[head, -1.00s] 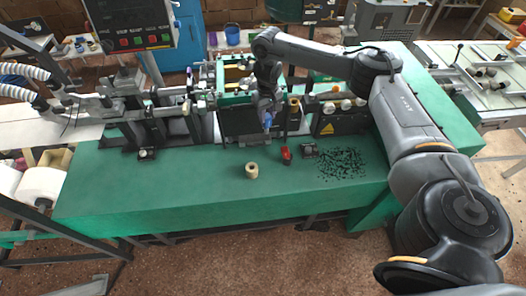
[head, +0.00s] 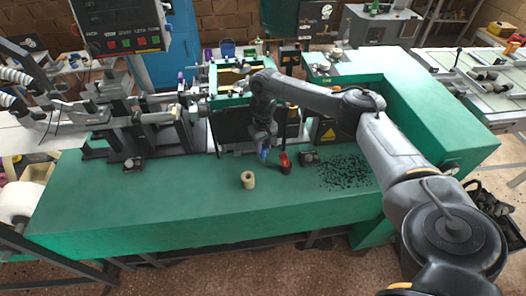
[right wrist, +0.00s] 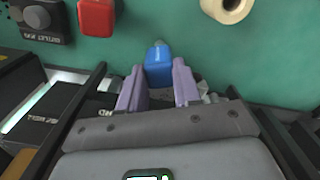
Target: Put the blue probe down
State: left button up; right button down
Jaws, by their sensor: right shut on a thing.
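The blue probe (head: 264,153) is in my right gripper (head: 263,143), just above the green table beside the machine. In the right wrist view, the blue probe (right wrist: 158,64) sits between the two purple fingertips of the right gripper (right wrist: 158,86), with its blunt end pointing away toward the green surface. The gripper is shut on it. I cannot tell whether the probe touches the table. My left gripper does not show in these views.
A red-topped object (head: 285,161) stands close to the right of the probe. A cream paper roll (head: 248,180) stands in front of it. A small dark knob unit (head: 309,158) and scattered black bits (head: 345,171) lie to the right. The table's left front is clear.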

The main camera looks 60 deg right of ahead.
notch_tip(320, 180, down, 2)
jog(key=shift+b, duration=0.35)
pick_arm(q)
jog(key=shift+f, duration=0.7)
pick_arm(e)
jog(key=shift+r, duration=0.1)
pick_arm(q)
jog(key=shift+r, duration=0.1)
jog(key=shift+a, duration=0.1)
pick_arm(e)
jog(key=c, duration=0.8)
grip_release()
